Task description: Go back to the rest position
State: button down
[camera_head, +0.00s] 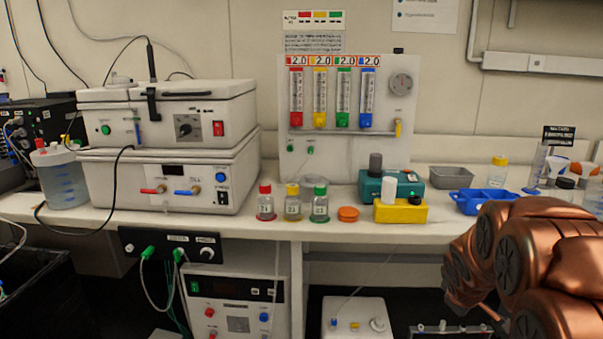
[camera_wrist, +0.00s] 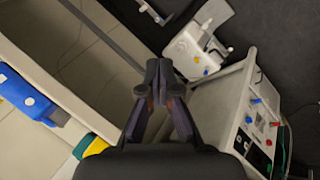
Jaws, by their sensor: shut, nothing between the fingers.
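My gripper (camera_wrist: 160,78) shows in the wrist view with its two dark fingers together at the tips and nothing between them. It hangs apart from any object, with dark floor and lower equipment beyond it. In the head view my copper-coloured arm fills the lower right, in front of the bench's right part. The gripper's fingertips cannot be made out clearly there.
On the bench (camera_head: 340,228) stand stacked shaker boxes (camera_head: 170,180), bottles with red (camera_head: 265,202), yellow (camera_head: 292,202) and green (camera_head: 319,204) caps, an orange lid (camera_head: 348,214), a yellow block (camera_head: 408,212) and a blue tray (camera_head: 466,206). Equipment (camera_head: 236,302) sits below.

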jog(key=s+a+r+m+g+y+p, duration=0.1)
jog(key=s+a+r, duration=0.4)
jog(key=s, duration=0.7)
jog(key=s+a+r+m+g+y+p, duration=0.1)
jog(key=s+a+r+m+g+p, duration=0.2)
jog(key=s+a+r+p, duration=0.2)
jog(key=s+a+r+m+g+y+p, duration=0.1)
jog(key=s+a+r+p, duration=0.4)
jog(key=s, duration=1.4)
jog(key=a+r+m+g, duration=0.1)
jog(key=a+g, duration=0.1)
jog(key=a, duration=0.2)
jog(key=shift+s+a+m+y, duration=0.2)
jog(key=shift+m+y, duration=0.2)
